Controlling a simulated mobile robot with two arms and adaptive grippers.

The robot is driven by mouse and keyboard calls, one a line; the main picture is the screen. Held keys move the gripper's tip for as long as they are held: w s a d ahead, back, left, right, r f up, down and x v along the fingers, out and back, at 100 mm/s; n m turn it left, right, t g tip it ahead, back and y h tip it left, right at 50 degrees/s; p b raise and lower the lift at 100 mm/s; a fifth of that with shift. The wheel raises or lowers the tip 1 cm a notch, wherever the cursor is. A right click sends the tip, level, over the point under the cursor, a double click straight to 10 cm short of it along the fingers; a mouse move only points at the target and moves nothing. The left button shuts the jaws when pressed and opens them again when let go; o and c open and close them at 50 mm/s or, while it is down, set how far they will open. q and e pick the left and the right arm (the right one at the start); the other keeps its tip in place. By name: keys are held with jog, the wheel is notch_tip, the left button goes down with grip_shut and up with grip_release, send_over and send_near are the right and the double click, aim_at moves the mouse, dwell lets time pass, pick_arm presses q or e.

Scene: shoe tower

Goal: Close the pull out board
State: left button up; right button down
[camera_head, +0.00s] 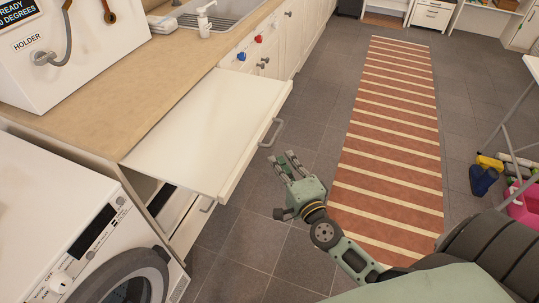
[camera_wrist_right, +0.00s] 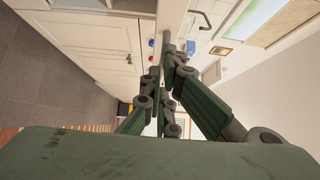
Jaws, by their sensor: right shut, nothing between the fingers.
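The white pull-out board (camera_head: 208,128) sticks well out from under the wooden counter, above the floor. A grey handle (camera_head: 272,131) is on its front edge. My right gripper (camera_head: 289,160) is in front of the board, slightly beyond and below the handle in the picture, and looks apart from it. Its fingers are shut with nothing between them. In the right wrist view the fingers (camera_wrist_right: 172,75) point toward the cabinet side; I cannot tell for sure which edge lies ahead of them. My left gripper is not in view.
A washing machine (camera_head: 84,248) stands at the lower left, near the board's side. A striped rug (camera_head: 390,130) lies on the tiled floor at right. Floor between is clear.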

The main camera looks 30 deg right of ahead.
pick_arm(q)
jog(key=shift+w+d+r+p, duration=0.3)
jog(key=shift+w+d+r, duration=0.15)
pick_arm(e)
jog(key=w+a, duration=0.2)
jog(key=w, duration=0.1)
jog(key=shift+w+a, duration=0.1)
jog(key=shift+a, duration=0.25)
